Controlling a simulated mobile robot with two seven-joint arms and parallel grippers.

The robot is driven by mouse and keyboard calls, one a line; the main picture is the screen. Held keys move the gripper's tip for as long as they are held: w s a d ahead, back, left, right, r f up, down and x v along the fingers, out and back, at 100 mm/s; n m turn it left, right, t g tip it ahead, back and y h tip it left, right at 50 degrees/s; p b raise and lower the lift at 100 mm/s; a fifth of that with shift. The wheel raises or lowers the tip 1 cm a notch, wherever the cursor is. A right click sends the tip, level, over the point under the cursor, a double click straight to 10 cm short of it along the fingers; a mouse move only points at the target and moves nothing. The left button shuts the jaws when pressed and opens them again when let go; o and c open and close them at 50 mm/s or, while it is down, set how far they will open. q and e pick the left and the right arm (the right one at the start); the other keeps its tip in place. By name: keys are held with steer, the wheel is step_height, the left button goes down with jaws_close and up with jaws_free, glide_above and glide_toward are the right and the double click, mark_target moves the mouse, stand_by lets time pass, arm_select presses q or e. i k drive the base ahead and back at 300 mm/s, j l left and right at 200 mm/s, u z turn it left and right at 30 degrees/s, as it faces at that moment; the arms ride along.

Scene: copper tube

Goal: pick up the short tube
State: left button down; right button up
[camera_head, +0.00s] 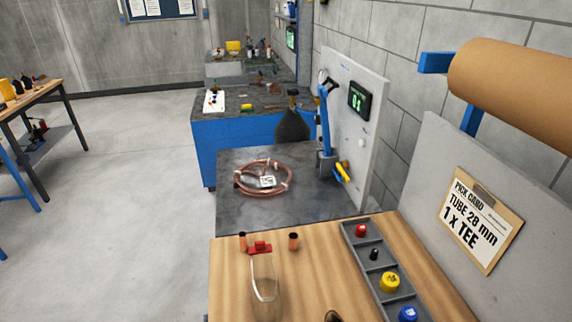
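Two small copper-coloured pieces stand upright near the far edge of the wooden bench. The left copper piece (242,242) is narrower. The right copper piece (294,241) is a little wider with a dark opening on top. Both look like short tubes, and I cannot tell which one is the short tube. Neither of my grippers shows in the head view. Nothing is seen touching either piece.
A grey divided tray (362,247) with coloured caps lies to the right. A copper coil (247,190) lies on the dark table (310,206) beyond. Bare wood (230,290) lies left of the vessel.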

mark_target(242, 235)
steer(key=i+j+z, duration=0.4)
steer(key=j, duration=0.15)
steer(key=i+j+z, duration=0.25)
steer(key=j+z, duration=0.15)
steer(key=j, duration=0.25)
steer(key=i+j+z, duration=0.15)
steer(key=j+z, duration=0.2)
steer(key=j, duration=0.3)
steer(key=i+j+z, duration=0.1)
steer(key=j+z, duration=0.3)
steer(key=j, duration=0.35)
steer(key=j+z, duration=0.4)
steer(key=j, duration=0.35)
steer(key=k, duration=0.05)
